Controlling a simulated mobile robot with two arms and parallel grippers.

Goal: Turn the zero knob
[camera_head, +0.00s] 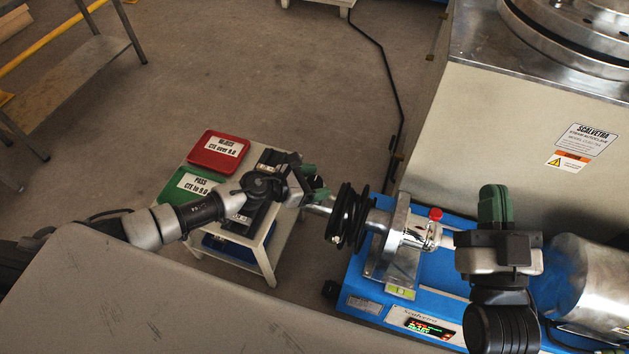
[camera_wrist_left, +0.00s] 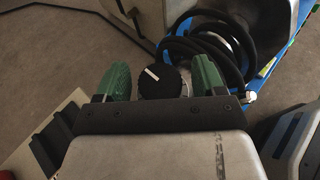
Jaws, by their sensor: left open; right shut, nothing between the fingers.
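The zero knob (camera_wrist_left: 160,84) is a round black knob with a white pointer line, seen in the left wrist view. It sits between the two green fingers of my open left gripper (camera_wrist_left: 161,72), with a visible gap on each side in this view. In the head view my left gripper (camera_head: 313,188) is at the end of the metal cylinder (camera_head: 321,205), and I cannot make out the knob there. My right gripper (camera_head: 495,204) is shut and empty, above the right part of the blue machine (camera_head: 452,218).
Black coiled hoses (camera_head: 350,218) wrap the cylinder beside my left gripper. A small stand (camera_head: 263,258) with a red tray (camera_head: 207,158) and a green tray (camera_head: 178,193) is just left. A large autoclave (camera_head: 500,130) stands behind the machine. A lit display (camera_head: 430,327) is at the machine's front.

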